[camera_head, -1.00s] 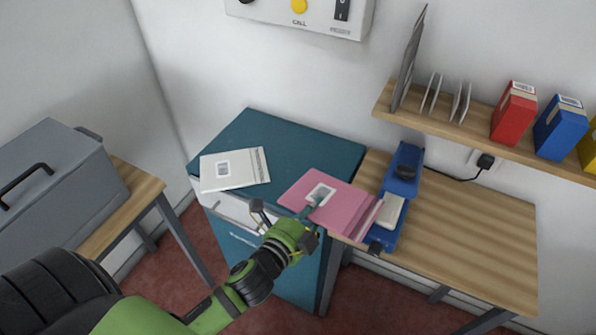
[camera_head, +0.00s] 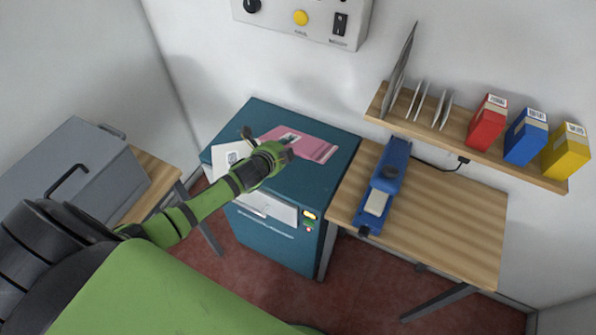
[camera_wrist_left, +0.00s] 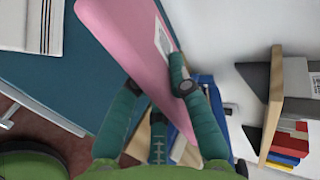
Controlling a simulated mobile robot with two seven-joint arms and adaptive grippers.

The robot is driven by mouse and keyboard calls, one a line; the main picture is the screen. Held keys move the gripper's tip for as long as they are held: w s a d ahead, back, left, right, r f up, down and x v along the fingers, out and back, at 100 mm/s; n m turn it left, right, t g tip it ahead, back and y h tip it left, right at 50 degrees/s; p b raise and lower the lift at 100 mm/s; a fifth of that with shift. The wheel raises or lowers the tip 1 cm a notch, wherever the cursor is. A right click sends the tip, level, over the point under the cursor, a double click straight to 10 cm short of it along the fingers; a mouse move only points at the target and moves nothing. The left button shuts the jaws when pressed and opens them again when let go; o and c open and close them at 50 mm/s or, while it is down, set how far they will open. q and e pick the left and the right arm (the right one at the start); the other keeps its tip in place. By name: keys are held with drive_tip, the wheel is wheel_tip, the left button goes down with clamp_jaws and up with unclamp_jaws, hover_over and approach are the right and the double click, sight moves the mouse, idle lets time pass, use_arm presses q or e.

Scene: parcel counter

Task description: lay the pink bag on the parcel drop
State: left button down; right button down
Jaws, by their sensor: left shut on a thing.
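The pink bag (camera_head: 312,147), with a white label, shows over the teal top of the parcel drop (camera_head: 318,188), a teal cabinet with a white flap at its front. My left gripper (camera_head: 280,153) is shut on the bag at its near left part. In the left wrist view the pink bag (camera_wrist_left: 128,45) runs between the fingers of my left gripper (camera_wrist_left: 158,92). I cannot tell whether the bag touches the top. My arm hides part of it. My right gripper is not in view.
A white bag (camera_head: 225,157) lies at the left of the teal top, partly behind my left arm. A blue device (camera_head: 388,178) stands on the wooden table (camera_head: 440,225) to the right. A shelf (camera_head: 470,142) with colored boxes hangs above. A grey case (camera_head: 75,180) is at left.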

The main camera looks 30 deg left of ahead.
use_arm(q)
wheel_tip(320, 180, down, 9)
drive_tip(key=b, duration=0.8)
drive_tip(key=shift+f, duration=0.15)
drive_tip(key=c, duration=1.3)
unclamp_jaws()
drive_tip(key=shift+c, duration=0.2)
drive_tip(key=shift+s+r+p, duration=0.25)
drive_tip(key=shift+s+p, duration=0.05)
drive_tip(key=shift+p, duration=0.05)
drive_tip(key=p+v, duration=0.5)
drive_tip(key=v, duration=0.1)
drive_tip(key=shift+r, duration=0.1)
drive_tip(key=shift+s+r+p, duration=0.15)
drive_tip(key=shift+s+p, duration=0.2)
drive_tip(key=shift+s, duration=0.3)
